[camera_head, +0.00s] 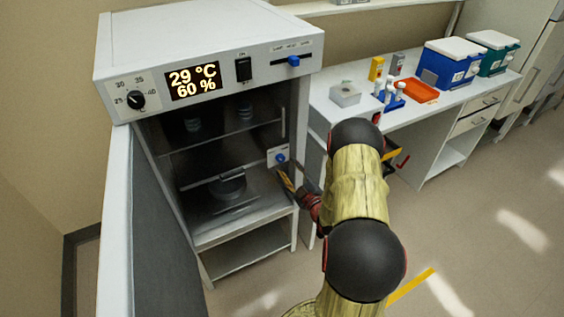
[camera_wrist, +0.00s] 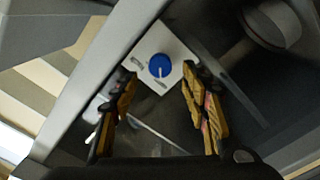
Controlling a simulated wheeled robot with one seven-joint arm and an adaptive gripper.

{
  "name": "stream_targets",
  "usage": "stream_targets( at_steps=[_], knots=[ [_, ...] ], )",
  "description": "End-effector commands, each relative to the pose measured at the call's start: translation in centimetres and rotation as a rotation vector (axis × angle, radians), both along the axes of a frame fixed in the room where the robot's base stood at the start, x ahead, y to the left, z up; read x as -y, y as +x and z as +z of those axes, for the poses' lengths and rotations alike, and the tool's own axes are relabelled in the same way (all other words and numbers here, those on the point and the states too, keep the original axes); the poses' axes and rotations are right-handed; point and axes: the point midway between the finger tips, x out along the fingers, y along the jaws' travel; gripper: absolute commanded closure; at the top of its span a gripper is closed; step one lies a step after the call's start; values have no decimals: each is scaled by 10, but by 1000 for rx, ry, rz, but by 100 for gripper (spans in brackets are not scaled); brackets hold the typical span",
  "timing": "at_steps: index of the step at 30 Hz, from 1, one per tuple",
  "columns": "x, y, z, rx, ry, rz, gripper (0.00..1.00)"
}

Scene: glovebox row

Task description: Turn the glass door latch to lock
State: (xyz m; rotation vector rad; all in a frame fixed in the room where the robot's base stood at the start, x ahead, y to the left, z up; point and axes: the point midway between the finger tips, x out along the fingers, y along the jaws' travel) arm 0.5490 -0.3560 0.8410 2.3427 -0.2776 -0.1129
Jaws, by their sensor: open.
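The latch is a round blue knob (camera_head: 281,158) with a white pointer line, on a small white plate with printed marks at the right edge of the cabinet front. In the wrist view the knob (camera_wrist: 160,66) sits beyond my fingertips, roughly midway between them, with the plate (camera_wrist: 147,82) around it. My gripper (camera_wrist: 158,85) is open, its two yellow-brown fingers apart and not visibly touching the knob. In the head view my gripper (camera_head: 287,180) is just below and right of the knob, partly hidden by my arm. The glass door (camera_head: 215,130) appears to cover the chamber.
The grey outer door (camera_head: 165,225) stands open at the left. The cabinet's top panel has a dial (camera_head: 136,100), a display reading 29 °C and 60 % (camera_head: 193,82), a switch (camera_head: 243,69) and a blue slider (camera_head: 293,61). A bench (camera_head: 430,108) with boxes and tubes stands at right.

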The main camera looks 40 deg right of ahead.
Motion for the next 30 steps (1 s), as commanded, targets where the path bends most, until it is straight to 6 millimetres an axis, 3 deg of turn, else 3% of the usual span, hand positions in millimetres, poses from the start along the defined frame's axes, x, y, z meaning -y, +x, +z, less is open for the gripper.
stream_targets(
  at_steps=[6,12,22,30],
  knots=[
    [7,34,-2,1,0,2,54],
    [12,53,-2,-1,2,0,54],
    [13,56,0,-2,2,-1,54],
    [13,56,0,-2,2,-1,69]
  ],
)
